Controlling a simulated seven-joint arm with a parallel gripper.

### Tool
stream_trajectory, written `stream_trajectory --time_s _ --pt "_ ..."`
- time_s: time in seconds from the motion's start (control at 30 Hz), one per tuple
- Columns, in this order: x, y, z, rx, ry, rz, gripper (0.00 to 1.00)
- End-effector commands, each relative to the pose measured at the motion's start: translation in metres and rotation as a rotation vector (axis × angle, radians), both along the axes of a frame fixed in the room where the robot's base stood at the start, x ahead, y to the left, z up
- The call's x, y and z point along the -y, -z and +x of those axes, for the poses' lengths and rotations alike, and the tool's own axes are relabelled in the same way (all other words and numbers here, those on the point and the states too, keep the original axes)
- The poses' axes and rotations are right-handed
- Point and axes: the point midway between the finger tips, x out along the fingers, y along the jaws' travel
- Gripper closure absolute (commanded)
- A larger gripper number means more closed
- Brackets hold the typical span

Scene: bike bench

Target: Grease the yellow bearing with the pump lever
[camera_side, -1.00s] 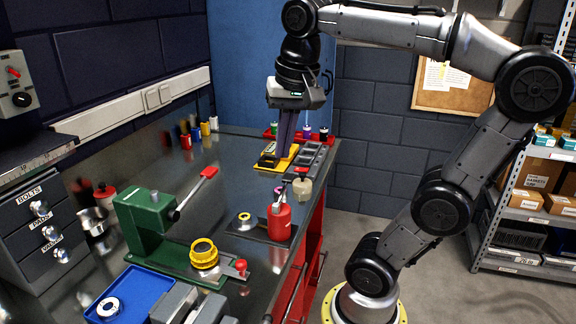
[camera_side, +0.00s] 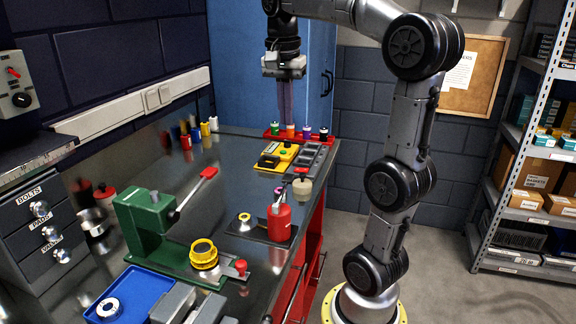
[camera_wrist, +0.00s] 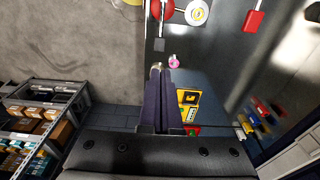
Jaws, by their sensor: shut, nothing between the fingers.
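A small pale bearing with a yellow ring (camera_side: 244,218) lies on a dark plate in the side view. It appears near the top of the wrist view (camera_wrist: 197,12). A red grease pump (camera_side: 280,222) stands beside it on the same plate, with a slim lever and a pink knob (camera_side: 278,191) on top. The pink knob also shows in the wrist view (camera_wrist: 174,61). My gripper (camera_side: 285,120) is shut and empty, pointing down. It hangs above the far end of the bench, apart from the pump and bearing.
A green press (camera_side: 150,225) with a red-handled lever (camera_side: 208,173) and larger yellow ring (camera_side: 204,253) stands nearer. A yellow tray (camera_side: 270,163), a grey tray (camera_side: 310,158) and a red rack of spools (camera_side: 273,137) lie below my gripper. A blue tray (camera_side: 135,283) is in front.

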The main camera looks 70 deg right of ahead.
Motion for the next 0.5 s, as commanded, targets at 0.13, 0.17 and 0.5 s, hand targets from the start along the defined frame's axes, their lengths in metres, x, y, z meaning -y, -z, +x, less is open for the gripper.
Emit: stream_trajectory --time_s 0.13,0.17,0.5 --pt "0.001 0.014 -0.001 -0.003 0.0 0.002 1.0" --pt "0.001 0.019 -0.001 -0.003 0.0 0.002 1.0" --pt "0.008 0.084 -0.001 -0.004 0.0 0.003 1.0"
